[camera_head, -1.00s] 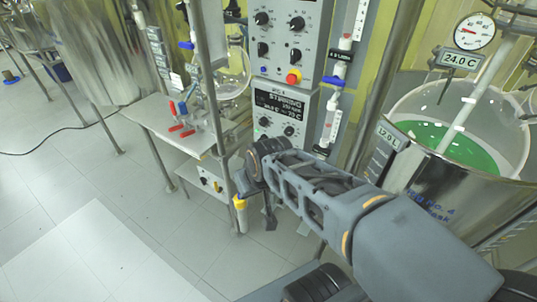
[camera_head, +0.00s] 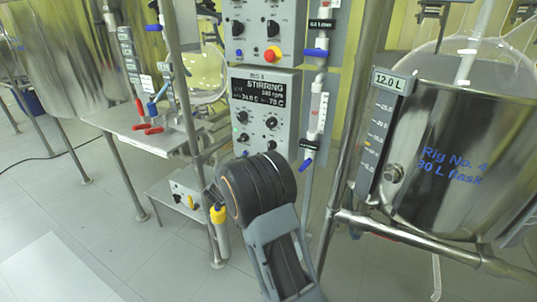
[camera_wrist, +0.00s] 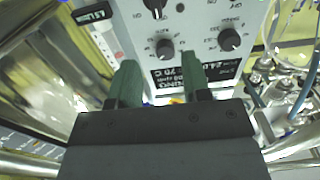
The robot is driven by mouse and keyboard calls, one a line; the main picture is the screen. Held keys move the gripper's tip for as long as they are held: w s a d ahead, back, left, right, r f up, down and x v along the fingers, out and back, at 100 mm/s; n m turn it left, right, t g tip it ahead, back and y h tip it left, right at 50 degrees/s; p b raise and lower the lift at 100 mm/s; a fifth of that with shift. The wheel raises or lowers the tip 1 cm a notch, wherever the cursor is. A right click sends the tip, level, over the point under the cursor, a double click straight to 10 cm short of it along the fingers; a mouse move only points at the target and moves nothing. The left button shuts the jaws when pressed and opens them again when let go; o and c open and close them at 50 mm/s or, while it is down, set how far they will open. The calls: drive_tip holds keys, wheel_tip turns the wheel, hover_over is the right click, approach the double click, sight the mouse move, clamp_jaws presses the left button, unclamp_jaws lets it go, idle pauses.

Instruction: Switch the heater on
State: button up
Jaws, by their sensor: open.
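The rig 4 control box (camera_head: 283,100) stands in the middle of the head view. Its dark display (camera_head: 260,91) reads STIRRING, with 24.0 C and 70 C, and several black knobs (camera_head: 271,121) sit below it. In the wrist view the panel appears upside down. Two knobs show there, a left one (camera_wrist: 165,48) and a right one (camera_wrist: 229,39), and a third (camera_wrist: 157,6) at the top edge, near ON and OFF labels. My gripper (camera_wrist: 161,77) is open and empty, its dark green fingers pointing at the panel, partly covering the display. In the head view my wrist hides the fingers.
A steel 30 L flask vessel (camera_head: 450,150) on a pipe frame is close at right. A metal shelf (camera_head: 115,122) with red-handled valves stands left of the box. A sampling column (camera_head: 315,110) runs beside the box. Open floor (camera_head: 100,240) lies at lower left.

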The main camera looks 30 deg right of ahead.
sight(269, 145)
drive_tip(key=b+x, duration=0.2)
drive_tip(key=x, duration=1.1)
drive_tip(key=shift+d+f, duration=0.15)
drive_tip(key=shift+d, duration=0.15)
drive_tip(key=shift+c, duration=0.4)
clamp_jaws()
drive_tip(key=shift+d, duration=0.1)
